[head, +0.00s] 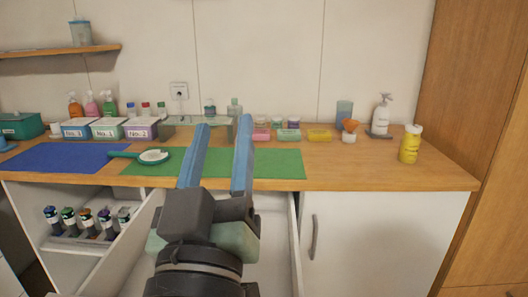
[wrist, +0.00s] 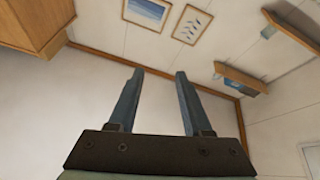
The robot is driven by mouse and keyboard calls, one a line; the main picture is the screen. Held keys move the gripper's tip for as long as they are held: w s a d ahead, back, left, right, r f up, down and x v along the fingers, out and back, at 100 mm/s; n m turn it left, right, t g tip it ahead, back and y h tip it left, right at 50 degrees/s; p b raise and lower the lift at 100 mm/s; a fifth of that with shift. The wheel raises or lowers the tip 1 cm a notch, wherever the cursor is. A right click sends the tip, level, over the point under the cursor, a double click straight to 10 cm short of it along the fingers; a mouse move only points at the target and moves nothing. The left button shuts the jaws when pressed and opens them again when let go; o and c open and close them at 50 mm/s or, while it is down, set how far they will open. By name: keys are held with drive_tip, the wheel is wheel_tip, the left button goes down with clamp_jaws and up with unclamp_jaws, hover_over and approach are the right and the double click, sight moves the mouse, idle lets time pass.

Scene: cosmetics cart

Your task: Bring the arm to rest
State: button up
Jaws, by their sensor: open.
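My gripper (head: 219,150) is raised in front of the counter in the head view, its two blue fingers apart with nothing between them. The fingers cover part of the green mat in that view. In the wrist view my gripper (wrist: 153,85) is also open and empty, with only wall, pictures and shelves beyond it. My arm reaches up from the bottom of the head view, above an open white drawer (head: 278,230).
The wooden counter (head: 350,170) holds a blue mat (head: 65,158), a green mat (head: 280,163), a hand mirror or brush (head: 152,156), labelled boxes (head: 107,128) and a yellow bottle (head: 410,145). A side compartment holds several small bottles (head: 87,220). The counter's right front is clear.

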drive_tip(key=s+d+r+m+t, duration=0.1)
drive_tip(key=s+d+r+t, duration=0.1)
drive_tip(key=s+r, duration=0.35)
drive_tip(key=s+d+r+m+t, duration=0.2)
drive_tip(key=d+r, duration=0.1)
drive_tip(key=r, duration=0.5)
wheel_tip(320, 180, up, 18)
drive_tip(key=p, duration=1.8)
drive_tip(key=shift+w+a+r+y, duration=0.15)
drive_tip(key=shift+a+y, duration=0.15)
drive_tip(key=shift+y, duration=0.1)
drive_tip(key=shift+o, duration=0.2)
